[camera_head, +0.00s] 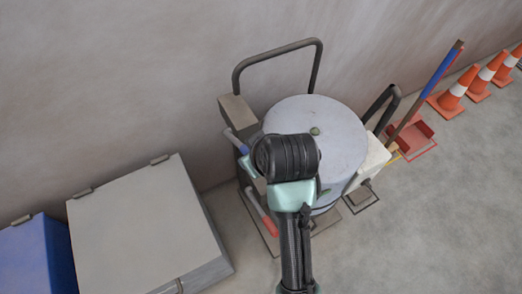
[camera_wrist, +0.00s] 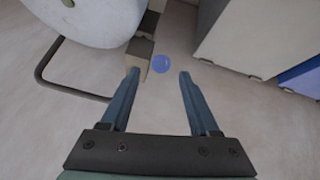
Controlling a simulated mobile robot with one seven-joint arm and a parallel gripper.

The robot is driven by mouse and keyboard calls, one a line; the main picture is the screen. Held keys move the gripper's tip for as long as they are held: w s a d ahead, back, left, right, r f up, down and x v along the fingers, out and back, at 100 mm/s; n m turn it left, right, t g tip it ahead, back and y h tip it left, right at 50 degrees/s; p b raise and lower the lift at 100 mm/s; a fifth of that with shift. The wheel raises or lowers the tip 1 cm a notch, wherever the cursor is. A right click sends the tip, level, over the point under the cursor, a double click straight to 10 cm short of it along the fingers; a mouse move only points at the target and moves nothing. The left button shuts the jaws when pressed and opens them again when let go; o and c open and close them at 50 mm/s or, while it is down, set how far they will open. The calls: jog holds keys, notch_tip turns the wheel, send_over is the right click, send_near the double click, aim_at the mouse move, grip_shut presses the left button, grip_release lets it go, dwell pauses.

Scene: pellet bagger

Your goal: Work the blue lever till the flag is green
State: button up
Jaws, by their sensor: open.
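The blue lever (camera_head: 236,142) sticks out from the left side of the bagger, by a beige block. In the wrist view the blue knob (camera_wrist: 161,63) shows end-on as a round ball. My gripper (camera_wrist: 158,74) is open and empty. The knob appears between and just beyond its two fingertips, with no contact visible; the exact depth gap cannot be told.
A red-ended lever (camera_head: 268,226) sits low on the bagger's left side. A grey lidded box (camera_head: 140,225) and a blue bin (camera_head: 28,258) stand left. A dark hoop rail (camera_head: 278,50) rises behind. Orange cones (camera_head: 452,95) stand far right.

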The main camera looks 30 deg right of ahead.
jog(key=v, duration=0.7)
dwell(0.3)
jog(key=w+a+r+t, duration=0.2)
jog(key=w+r+t, duration=0.1)
jog(key=r, duration=0.5)
jog(key=w+a+r+t+h, duration=0.1)
jog(key=w+r+t, duration=0.25)
jog(key=r, duration=0.45)
jog(key=w+a+r+t, duration=0.2)
jog(key=w+r+t, duration=0.1)
jog(key=r, duration=0.4)
jog(key=s+a+r+t, duration=0.3)
jog(key=r, duration=0.5)
jog(key=s+a+r+m+t+y, duration=0.1)
jog(key=s+a+r+t, duration=0.1)
jog(key=r, duration=0.7)
jog(key=s+a+r+m+t, duration=0.1)
jog(key=s+a+r+t, duration=0.2)
jog(key=s+r+t, duration=0.2)
notch_tip(320, 180, up, 4)
jog(key=shift+a+f+t+y, duration=0.1)
jog(key=shift+a+t+y, duration=0.25)
jog(key=shift+t, duration=0.2)
